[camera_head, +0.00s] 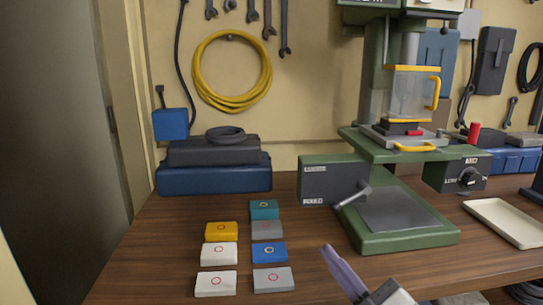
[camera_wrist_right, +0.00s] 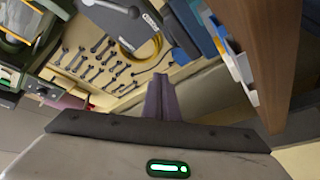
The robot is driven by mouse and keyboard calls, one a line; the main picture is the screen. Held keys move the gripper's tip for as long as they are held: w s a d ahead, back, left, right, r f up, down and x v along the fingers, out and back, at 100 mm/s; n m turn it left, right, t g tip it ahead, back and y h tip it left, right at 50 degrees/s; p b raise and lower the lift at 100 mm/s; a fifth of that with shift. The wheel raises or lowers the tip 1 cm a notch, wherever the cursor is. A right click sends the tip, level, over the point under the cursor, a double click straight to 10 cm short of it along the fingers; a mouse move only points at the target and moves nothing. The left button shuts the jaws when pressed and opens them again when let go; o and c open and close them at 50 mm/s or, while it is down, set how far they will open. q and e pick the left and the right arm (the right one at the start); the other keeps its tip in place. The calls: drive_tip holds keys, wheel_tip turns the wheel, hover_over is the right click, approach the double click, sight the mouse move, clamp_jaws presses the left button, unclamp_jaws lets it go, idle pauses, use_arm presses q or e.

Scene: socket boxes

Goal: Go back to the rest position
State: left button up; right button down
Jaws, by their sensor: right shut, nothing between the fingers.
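My right gripper (camera_head: 328,252) shows at the bottom middle of the head view, with purple fingers shut and empty. It is above the front of the workbench, right of the small boxes and in front of the green machine. In the right wrist view its fingers (camera_wrist_right: 158,78) are together and point toward the wall of tools. My left gripper is not in the head view.
Several small socket boxes, such as the blue one (camera_head: 269,252) and the yellow one (camera_head: 221,231), sit in two columns on the wooden bench (camera_head: 165,255). A green drill press (camera_head: 400,240) stands behind right. A cream tray (camera_head: 505,222) lies at the right.

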drive_tip(key=s+d+f+m+g+h, duration=0.2)
drive_tip(key=s+f+m+h, duration=0.15)
drive_tip(key=f, duration=0.55)
drive_tip(key=s+d+f+m+g+h, duration=0.15)
drive_tip(key=s+f+m, duration=0.3)
drive_tip(key=f, duration=0.55)
drive_tip(key=s+f+m+g+h, duration=0.1)
drive_tip(key=s+f+m+g, duration=0.3)
drive_tip(key=s+f, duration=1)
drive_tip(key=s+g, duration=0.2)
drive_tip(key=s, duration=0.2)
drive_tip(key=shift+s+f+h, duration=0.35)
drive_tip(key=shift+h, duration=0.05)
